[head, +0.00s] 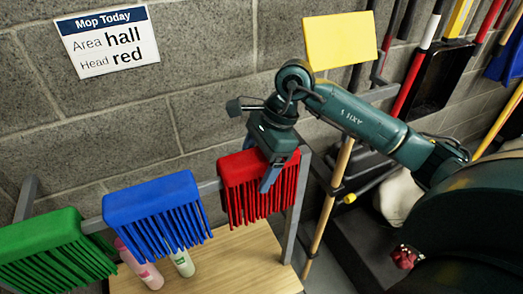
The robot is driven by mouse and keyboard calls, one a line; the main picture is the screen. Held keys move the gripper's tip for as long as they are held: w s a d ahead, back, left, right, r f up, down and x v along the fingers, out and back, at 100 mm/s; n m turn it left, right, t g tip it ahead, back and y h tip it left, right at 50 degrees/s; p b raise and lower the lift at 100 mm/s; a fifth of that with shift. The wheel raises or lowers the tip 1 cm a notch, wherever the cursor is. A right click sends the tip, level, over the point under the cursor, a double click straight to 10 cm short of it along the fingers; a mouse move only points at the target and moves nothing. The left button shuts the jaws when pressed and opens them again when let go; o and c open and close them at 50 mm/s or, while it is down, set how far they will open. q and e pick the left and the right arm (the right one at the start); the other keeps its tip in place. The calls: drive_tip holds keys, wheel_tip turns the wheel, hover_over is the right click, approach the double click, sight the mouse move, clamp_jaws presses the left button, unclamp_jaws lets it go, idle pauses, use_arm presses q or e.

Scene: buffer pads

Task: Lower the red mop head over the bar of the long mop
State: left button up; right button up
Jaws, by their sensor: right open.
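The red mop head (240,203) hangs on a grey rail beside the blue and green heads, its strands pointing down. My right gripper (272,178) is open, pointing down at the right part of the red head. One blue-grey finger shows in front of the head; the other finger is hidden, and I cannot tell whether it touches. A long wooden handle (333,195) stands slightly tilted right of the rack, partly behind my right arm. I cannot make out for sure which pole is the long mop, or its bar. My left gripper is not in view.
The blue head (153,205) and green head (52,248) hang left on the rail. Two bottles stand below on a wooden shelf (235,262). A sign (107,42) on the block wall reads area hall, head red. A yellow panel (340,40) and several tools stand right.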

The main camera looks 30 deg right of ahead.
sight(255, 155)
drive_tip(key=shift+f, duration=0.1)
drive_tip(key=shift+c, duration=0.6)
drive_tip(key=c, duration=1.1)
drive_tip(key=shift+r+p, duration=0.9)
drive_tip(key=shift+r, duration=0.7)
drive_tip(key=shift+r+p, duration=0.5)
drive_tip(key=shift+r, duration=0.35)
wheel_tip(255, 155, up, 2)
drive_tip(key=shift+r+p, duration=0.25)
drive_tip(key=shift+p, duration=0.5)
wheel_tip(255, 155, up, 4)
drive_tip(key=shift+r+p, duration=0.1)
drive_tip(key=shift+p, duration=1.1)
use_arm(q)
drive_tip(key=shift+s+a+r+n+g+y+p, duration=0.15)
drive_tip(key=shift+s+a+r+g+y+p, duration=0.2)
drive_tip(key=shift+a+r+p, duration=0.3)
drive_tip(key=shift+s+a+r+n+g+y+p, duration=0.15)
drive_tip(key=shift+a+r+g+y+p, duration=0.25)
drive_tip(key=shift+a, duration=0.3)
use_arm(e)
wheel_tip(255, 155, up, 8)
drive_tip(key=shift+f, duration=0.25)
